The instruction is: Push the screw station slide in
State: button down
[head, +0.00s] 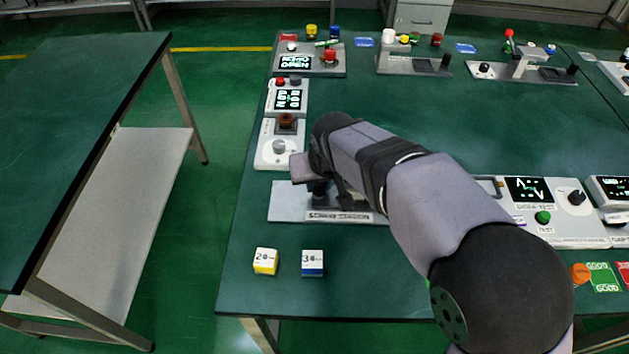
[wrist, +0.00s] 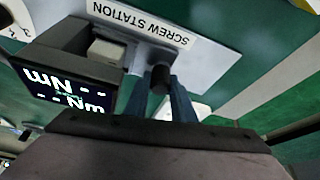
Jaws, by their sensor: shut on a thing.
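The screw station (head: 290,203) is a light grey plate with a "SCREW STATION" label on its front edge. It also shows in the wrist view (wrist: 215,58), with a dark display unit (wrist: 72,88) showing "Nm" readings over the plate. A black knob (wrist: 159,78) stands on the station, next to a grey-white block (wrist: 107,51). My gripper (wrist: 164,88) is shut on the black knob, with a blue-grey finger on each side. In the head view my arm covers the station's right part. How far in the slide sits cannot be told.
A yellow-white cube (head: 265,261) and a blue-white cube (head: 312,263) lie in front of the station. A white unit with a grey knob (head: 279,147) stands behind it. A test unit (head: 555,220) stands to the right. The front left table edge is clear.

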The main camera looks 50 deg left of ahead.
jog(key=c, duration=1.5)
grip_release()
jog(key=shift+w+d, duration=0.25)
jog(key=shift+a, duration=0.1)
